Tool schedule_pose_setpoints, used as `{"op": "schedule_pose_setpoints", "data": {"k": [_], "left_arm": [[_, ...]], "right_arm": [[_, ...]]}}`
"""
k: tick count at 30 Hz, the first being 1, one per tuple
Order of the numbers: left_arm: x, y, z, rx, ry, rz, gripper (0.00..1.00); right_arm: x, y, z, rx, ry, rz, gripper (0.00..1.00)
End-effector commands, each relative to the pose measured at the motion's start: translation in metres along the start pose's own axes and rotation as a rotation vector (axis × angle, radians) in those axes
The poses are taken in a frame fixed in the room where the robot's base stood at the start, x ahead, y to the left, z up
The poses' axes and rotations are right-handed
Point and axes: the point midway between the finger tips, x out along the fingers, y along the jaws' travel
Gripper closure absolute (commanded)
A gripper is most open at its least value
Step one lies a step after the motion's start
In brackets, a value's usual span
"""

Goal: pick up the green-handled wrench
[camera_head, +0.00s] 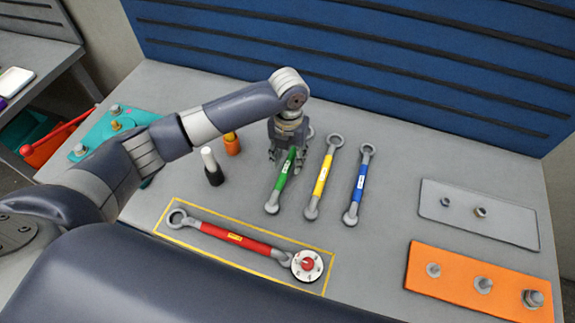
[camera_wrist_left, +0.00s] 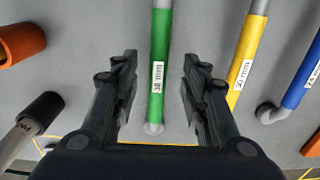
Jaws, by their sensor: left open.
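The green-handled wrench (camera_head: 286,171) lies on the grey table, left of a yellow-handled wrench (camera_head: 323,175) and a blue-handled wrench (camera_head: 360,182). My left gripper (camera_head: 287,160) is over the upper part of the green wrench and hides some of it. In the left wrist view the gripper (camera_wrist_left: 158,90) is open, with one finger on each side of the green handle (camera_wrist_left: 160,70). Gaps show between both fingers and the handle. The yellow handle (camera_wrist_left: 246,65) is just right of the right finger. My right gripper is not in view.
A white-and-black cylinder (camera_head: 211,168) and an orange cylinder (camera_head: 232,144) stand left of the gripper. A red wrench (camera_head: 235,238) with a dial lies in a yellow outline in front. Grey (camera_head: 510,226) and orange (camera_head: 450,288) bolt plates lie at right. A blue slatted panel (camera_head: 330,45) stands behind.

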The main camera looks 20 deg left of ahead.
Motion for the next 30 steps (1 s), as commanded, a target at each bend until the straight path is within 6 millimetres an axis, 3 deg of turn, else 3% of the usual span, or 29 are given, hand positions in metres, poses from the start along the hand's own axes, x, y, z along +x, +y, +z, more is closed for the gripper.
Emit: {"op": "schedule_pose_setpoints", "data": {"k": [3,7,16,17,22,30], "left_arm": [[0.016,0.002,-0.002,-0.003,0.006,0.002,0.59],[0.035,0.002,-0.002,-0.002,0.003,0.0,0.59],[0.044,0.002,-0.001,-0.001,-0.001,0.001,0.59],[0.044,0.002,-0.001,-0.001,-0.001,0.001,0.61],[0.043,0.002,-0.001,-0.001,-0.001,0.001,1.0],[0.042,0.002,0.0,-0.001,-0.003,0.0,1.0]], "right_arm": [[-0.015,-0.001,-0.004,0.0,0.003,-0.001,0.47],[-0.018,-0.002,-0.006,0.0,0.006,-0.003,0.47],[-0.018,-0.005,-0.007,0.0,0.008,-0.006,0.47],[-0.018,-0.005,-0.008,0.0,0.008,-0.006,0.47],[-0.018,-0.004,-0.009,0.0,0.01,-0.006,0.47],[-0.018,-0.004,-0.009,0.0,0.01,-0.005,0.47]]}}
